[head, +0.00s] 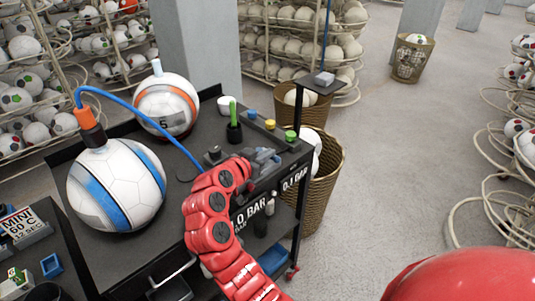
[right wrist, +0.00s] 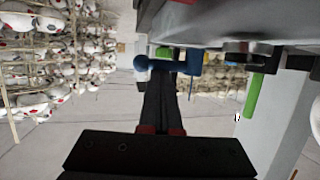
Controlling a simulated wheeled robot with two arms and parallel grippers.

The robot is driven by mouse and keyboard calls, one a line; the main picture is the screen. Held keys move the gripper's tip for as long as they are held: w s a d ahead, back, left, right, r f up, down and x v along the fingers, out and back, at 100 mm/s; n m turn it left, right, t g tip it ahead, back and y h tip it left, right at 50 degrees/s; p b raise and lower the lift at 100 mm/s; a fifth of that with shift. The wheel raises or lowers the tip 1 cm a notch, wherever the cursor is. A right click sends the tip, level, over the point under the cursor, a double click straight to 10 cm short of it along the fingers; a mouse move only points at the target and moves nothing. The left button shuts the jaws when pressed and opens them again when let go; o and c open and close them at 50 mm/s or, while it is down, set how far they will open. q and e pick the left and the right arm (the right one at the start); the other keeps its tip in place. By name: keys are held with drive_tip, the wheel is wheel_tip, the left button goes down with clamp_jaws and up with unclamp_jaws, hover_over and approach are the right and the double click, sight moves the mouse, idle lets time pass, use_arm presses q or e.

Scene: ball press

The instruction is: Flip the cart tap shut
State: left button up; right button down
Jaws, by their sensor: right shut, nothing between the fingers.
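BAR". My red right arm reaches to its right part, with the right gripper (head: 262,166) low at the front edge. In the right wrist view the black fingers (right wrist: 160,88) are shut and empty. A blue tap handle (right wrist: 172,66) with a round knob lies across just ahead of the fingertips; I cannot tell whether they touch. In the head view the tap is hard to make out beside the gripper. My left gripper is out of view.
A blue-striped ball (head: 116,186) with a blue hose and an orange-striped ball (head: 166,104) stand on the cart. A green stick (head: 233,116) stands upright near the gripper. Wicker baskets (head: 322,178) stand right of the cart. The floor (head: 400,150) further right is clear.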

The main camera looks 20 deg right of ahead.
drive_tip(key=shift+a+f, duration=0.1)
drive_tip(key=shift+f, duration=0.25)
